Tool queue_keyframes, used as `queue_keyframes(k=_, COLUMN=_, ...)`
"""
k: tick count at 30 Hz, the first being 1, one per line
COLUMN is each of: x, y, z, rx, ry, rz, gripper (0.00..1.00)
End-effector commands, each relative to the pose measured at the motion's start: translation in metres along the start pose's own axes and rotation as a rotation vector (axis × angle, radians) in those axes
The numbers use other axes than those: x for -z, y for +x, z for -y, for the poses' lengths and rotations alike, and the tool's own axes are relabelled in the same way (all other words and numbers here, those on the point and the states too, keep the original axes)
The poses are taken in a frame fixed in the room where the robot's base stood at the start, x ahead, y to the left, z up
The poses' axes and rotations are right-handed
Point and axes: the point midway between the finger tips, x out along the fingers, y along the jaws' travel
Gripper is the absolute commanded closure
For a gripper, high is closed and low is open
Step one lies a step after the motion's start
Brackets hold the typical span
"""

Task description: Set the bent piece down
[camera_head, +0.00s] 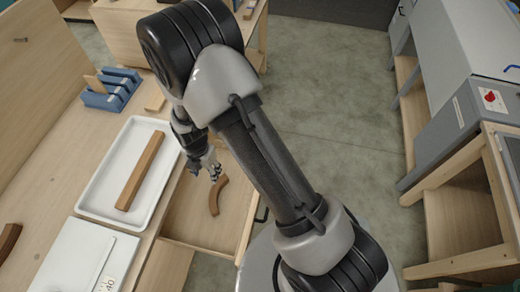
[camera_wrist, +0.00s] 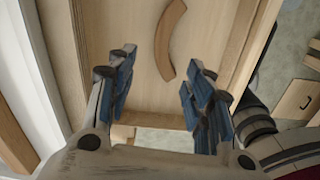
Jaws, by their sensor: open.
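The bent piece (camera_head: 216,196) is a curved brown wooden strip. It lies in an open wooden drawer (camera_head: 195,238) below the bench top. In the wrist view the bent piece (camera_wrist: 167,40) rests on the drawer floor, beyond my fingertips, and nothing touches it. My gripper (camera_head: 211,172) is above the drawer, close to the upper end of the bent piece. In the wrist view my gripper (camera_wrist: 158,88) has its blue-padded fingers wide apart with nothing between them.
A white tray (camera_head: 92,190) on the bench holds a straight brown bar (camera_head: 141,171). A blue slotted holder (camera_head: 112,92) stands behind it. A white box (camera_head: 85,258) and another brown piece (camera_head: 8,240) lie nearer. Grey machine (camera_head: 445,110) stands at right; the floor between is clear.

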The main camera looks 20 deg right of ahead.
Motion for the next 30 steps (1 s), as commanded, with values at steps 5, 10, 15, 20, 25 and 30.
queue_keyframes(k=5, x=-0.022, y=-0.112, z=0.008, rx=-0.076, ry=0.418, rz=0.030, gripper=0.53)
queue_keyframes(k=10, x=-0.025, y=-0.204, z=0.042, rx=-0.149, ry=0.847, rz=0.032, gripper=0.53)
queue_keyframes(k=15, x=-0.014, y=-0.279, z=0.089, rx=-0.230, ry=1.272, rz=0.012, gripper=0.53)
queue_keyframes(k=20, x=0.007, y=-0.328, z=0.140, rx=-0.314, ry=1.668, rz=-0.033, gripper=0.53)
queue_keyframes(k=25, x=0.035, y=-0.355, z=0.188, rx=-0.392, ry=2.036, rz=-0.099, gripper=0.53)
queue_keyframes(k=30, x=0.052, y=-0.363, z=0.214, rx=-0.437, ry=2.256, rz=-0.153, gripper=0.53)
